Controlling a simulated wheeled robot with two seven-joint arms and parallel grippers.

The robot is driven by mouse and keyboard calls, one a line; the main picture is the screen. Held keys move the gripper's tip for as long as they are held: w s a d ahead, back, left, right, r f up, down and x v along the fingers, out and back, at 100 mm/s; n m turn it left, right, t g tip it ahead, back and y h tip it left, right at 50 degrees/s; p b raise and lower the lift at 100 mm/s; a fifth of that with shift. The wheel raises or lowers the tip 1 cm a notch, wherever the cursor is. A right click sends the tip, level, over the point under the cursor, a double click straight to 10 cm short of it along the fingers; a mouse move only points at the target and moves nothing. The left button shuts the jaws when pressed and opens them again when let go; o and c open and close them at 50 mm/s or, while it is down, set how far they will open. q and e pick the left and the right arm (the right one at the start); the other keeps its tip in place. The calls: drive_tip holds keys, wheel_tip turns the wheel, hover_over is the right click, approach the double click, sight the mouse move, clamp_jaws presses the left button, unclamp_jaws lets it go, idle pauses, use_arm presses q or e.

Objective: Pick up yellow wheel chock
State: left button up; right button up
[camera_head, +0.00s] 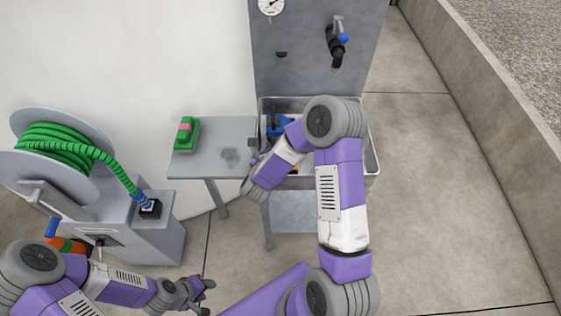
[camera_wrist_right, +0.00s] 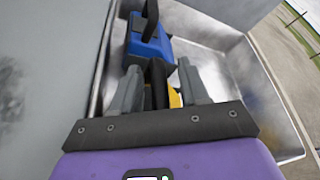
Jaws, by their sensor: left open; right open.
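A yellow piece, likely the wheel chock (camera_wrist_right: 175,98), shows in the right wrist view low in the metal basin, beside the right finger. Most of it is hidden by my gripper and a black part between the fingers. My right gripper (camera_wrist_right: 159,68) is open, its fingers pointing down into the basin on either side of the black part; I cannot tell whether they touch anything. In the head view my right arm covers much of the basin (camera_head: 372,150). My left gripper (camera_head: 206,297) is open and empty at the lower left, away from the basin.
A blue item (camera_wrist_right: 150,46) with a black handle lies in the basin just beyond my right fingers. A grey side table (camera_head: 212,160) left of the basin holds a green and pink block (camera_head: 185,133). A green hose reel (camera_head: 55,150) stands at left. Basin walls surround the right gripper.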

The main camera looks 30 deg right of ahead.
clamp_jaws()
idle(1.4)
